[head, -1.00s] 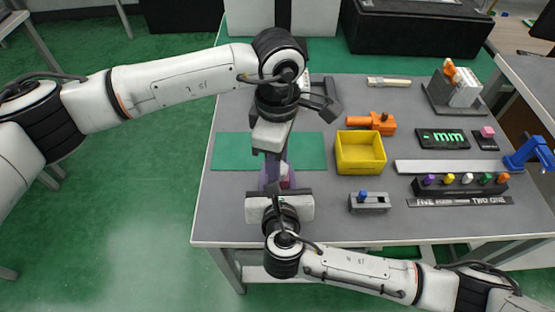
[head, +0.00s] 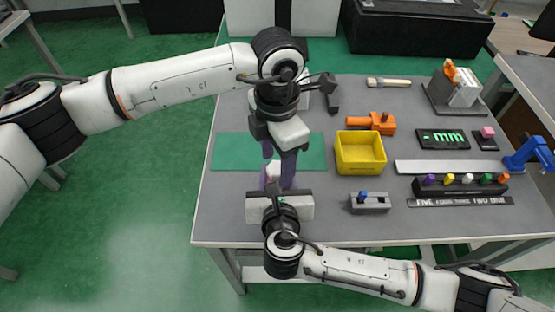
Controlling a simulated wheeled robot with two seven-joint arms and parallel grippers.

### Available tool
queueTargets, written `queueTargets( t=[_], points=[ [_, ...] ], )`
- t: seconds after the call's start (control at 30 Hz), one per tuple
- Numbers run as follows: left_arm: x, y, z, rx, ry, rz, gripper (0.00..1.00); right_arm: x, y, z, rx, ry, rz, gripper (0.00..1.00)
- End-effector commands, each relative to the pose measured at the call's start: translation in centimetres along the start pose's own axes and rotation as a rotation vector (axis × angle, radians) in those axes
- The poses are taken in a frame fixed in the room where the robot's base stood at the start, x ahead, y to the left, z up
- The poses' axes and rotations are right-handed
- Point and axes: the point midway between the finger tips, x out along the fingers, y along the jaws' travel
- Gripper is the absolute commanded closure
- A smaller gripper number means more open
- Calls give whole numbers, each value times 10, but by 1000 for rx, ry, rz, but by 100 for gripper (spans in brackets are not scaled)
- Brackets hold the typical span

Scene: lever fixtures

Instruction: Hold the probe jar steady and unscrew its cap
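A small pale pink piece (head: 272,171), which looks like part of the probe jar, shows near the left end of the table, between my two grippers. Most of the jar is hidden, and cap and body cannot be told apart. My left gripper (head: 278,172) points down from above, with its two dark purple fingers apart on either side of the pink piece. Whether they touch it cannot be seen. My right gripper (head: 268,184) comes in from the near side at the jar. Its hand covers most of its fingers, so its grip is hidden.
A green mat (head: 312,152) lies on the grey table (head: 235,215) behind the grippers. A yellow bin (head: 360,168), a grey block with a blue knob (head: 370,207) and an orange tool (head: 383,126) are to the right. The table's left front corner is clear.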

Motion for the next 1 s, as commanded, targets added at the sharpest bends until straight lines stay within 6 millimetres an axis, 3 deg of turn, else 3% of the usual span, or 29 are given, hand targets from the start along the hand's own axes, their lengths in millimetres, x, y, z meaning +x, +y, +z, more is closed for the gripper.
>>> queueTargets(
  t=[0.37,1.0],
  points=[
    [-2,-5,1,9,0,-11,41,1,-1,0,-1,1,-1,96],
    [-30,-3,0,6,0,-8,41,0,-1,-1,-2,2,-1,96]
  ],
)
